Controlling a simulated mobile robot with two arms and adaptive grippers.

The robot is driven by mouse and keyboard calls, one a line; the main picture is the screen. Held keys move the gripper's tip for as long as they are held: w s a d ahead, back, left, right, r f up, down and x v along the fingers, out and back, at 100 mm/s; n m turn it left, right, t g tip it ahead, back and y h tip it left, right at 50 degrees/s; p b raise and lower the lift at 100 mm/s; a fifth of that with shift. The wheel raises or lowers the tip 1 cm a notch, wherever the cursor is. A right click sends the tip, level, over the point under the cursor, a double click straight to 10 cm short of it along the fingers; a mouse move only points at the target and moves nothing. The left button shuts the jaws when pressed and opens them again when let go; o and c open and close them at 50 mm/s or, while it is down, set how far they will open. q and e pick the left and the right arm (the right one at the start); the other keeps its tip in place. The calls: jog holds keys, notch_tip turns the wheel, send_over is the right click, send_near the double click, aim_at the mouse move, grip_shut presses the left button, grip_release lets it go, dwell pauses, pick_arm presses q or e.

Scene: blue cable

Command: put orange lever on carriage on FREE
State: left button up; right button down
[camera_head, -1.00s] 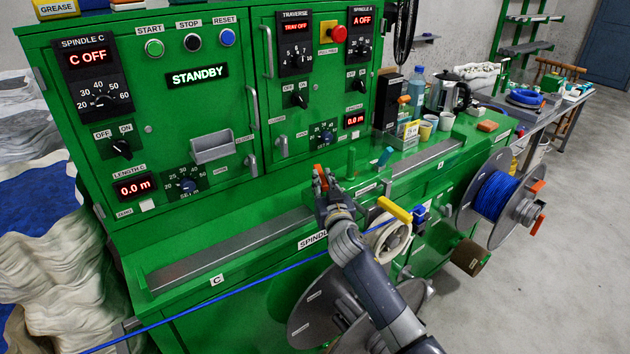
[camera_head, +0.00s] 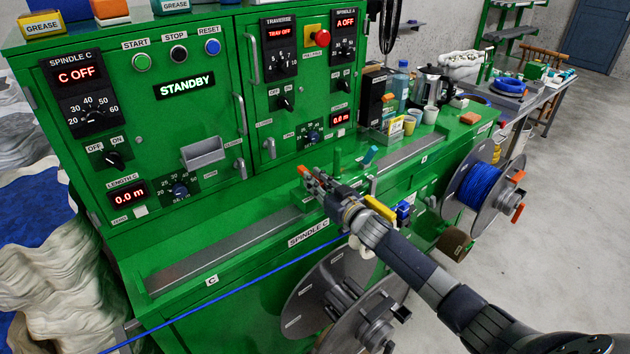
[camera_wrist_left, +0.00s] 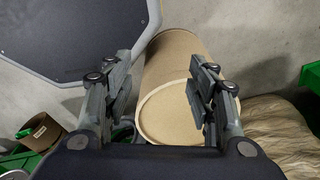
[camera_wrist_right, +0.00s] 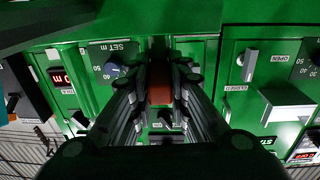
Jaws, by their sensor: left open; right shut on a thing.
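The orange lever (camera_head: 303,170) stands at the rail on top of the green machine's front ledge. My right gripper (camera_head: 312,178) is shut on it, with the arm coming in from the lower right. In the right wrist view the lever's orange-red end (camera_wrist_right: 160,84) shows between the fingers. The carriage under the lever is mostly hidden by my gripper, and no FREE label can be read. My left gripper (camera_wrist_left: 160,95) is open in the left wrist view, in front of a tan cardboard cylinder (camera_wrist_left: 185,110). It is not in the head view.
A blue cable (camera_head: 220,297) runs low along the machine's front. A cable reel (camera_head: 482,187) and a dark disc reel (camera_head: 325,285) stick out in front. A yellow-handled part (camera_head: 380,208) sits beside my right arm. Cups and a kettle stand at the right end.

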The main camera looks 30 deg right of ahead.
jog(key=c, duration=1.5)
grip_release()
jog(key=shift+s, duration=0.1)
jog(key=s, duration=0.4)
jog(key=s+d, duration=0.1)
jog(key=s, duration=0.2)
jog(key=s+d, duration=0.1)
jog(key=s, duration=0.3)
jog(key=shift+s, duration=0.35)
